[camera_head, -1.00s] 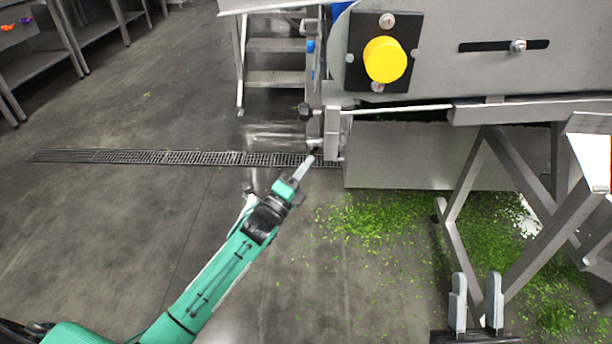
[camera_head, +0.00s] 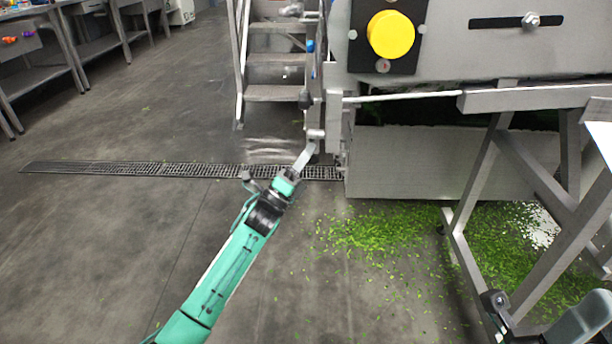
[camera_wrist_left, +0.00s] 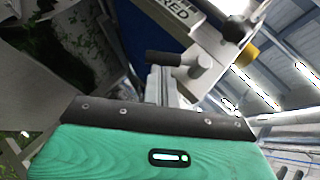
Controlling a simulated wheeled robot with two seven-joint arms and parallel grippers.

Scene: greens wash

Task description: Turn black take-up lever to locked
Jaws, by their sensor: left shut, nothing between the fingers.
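The black lever grip (camera_head: 306,98) is at the left end of the grey machine, beside the blue knob. In the left wrist view a black cylindrical grip (camera_wrist_left: 164,58) lies just past the fingertips, beside a grey round stub (camera_wrist_left: 201,67). My left gripper (camera_head: 307,151) is shut and empty, its tips just below the grip and close to the machine's end bracket (camera_head: 316,134). I cannot tell whether they touch. My right gripper (camera_head: 541,318) is at the lower right, its fingers apart, partly cut off by the frame edge.
The machine (camera_head: 455,40) carries a yellow button (camera_head: 391,34) and a slot with a bolt. Metal steps (camera_head: 277,70) stand behind its left end. Grey stand legs (camera_head: 480,195) and scattered greens (camera_head: 375,232) lie to the right. Open floor with a drain grate (camera_head: 130,169) is left.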

